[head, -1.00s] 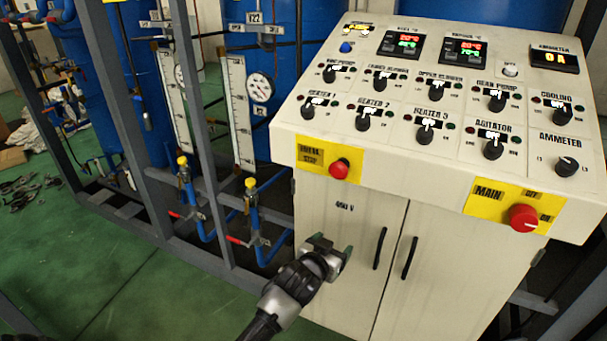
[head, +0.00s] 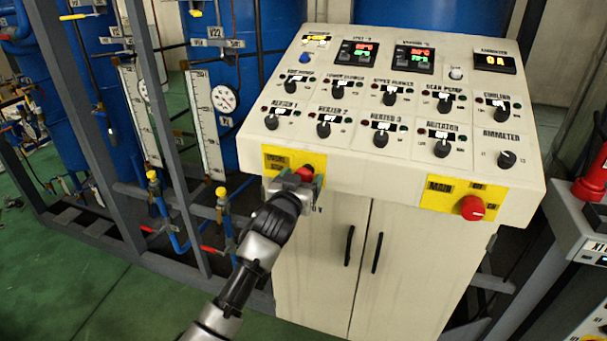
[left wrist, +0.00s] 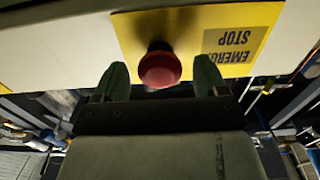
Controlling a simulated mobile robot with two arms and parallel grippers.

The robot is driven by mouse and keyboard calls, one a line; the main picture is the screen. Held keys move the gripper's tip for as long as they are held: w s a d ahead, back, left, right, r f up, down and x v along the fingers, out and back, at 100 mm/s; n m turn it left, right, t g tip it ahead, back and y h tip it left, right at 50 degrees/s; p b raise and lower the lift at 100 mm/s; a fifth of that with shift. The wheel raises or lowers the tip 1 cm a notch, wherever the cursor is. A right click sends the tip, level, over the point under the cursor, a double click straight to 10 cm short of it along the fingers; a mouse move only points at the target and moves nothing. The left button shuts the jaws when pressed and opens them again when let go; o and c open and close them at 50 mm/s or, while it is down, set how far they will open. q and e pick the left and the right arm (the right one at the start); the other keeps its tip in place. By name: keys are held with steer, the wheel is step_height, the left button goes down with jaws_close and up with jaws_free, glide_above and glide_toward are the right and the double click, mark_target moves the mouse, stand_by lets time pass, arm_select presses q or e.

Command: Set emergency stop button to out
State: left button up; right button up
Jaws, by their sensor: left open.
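The red emergency stop button (head: 305,173) sits on a yellow plate (head: 277,157) at the left of the control panel's front edge. My left gripper (head: 302,182) is right at the button in the head view and partly covers it. In the left wrist view the red button (left wrist: 160,68) shows between the two green fingertips of my open left gripper (left wrist: 162,80), with a gap to each finger. The plate there reads "EMERGENCY STOP" upside down. I cannot tell how far the button stands out. My right gripper is not in view.
The cream control cabinet (head: 320,260) has rows of black knobs on top and two black door handles. A red main switch (head: 472,207) is on the right of its front edge. Blue pipes and a grey frame (head: 160,110) stand at the left. Another machine (head: 590,240) is at the right.

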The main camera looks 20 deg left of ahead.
arm_select(q)
steer(key=shift+w, duration=0.7)
steer(key=shift+c, duration=0.3)
steer(key=c, duration=1.2)
steer(key=shift+s+f+p, duration=0.1)
steer(key=shift+s+p, duration=0.4)
steer(key=shift+s, duration=0.4)
steer(key=o, duration=1.3)
steer(key=shift+c, duration=0.2)
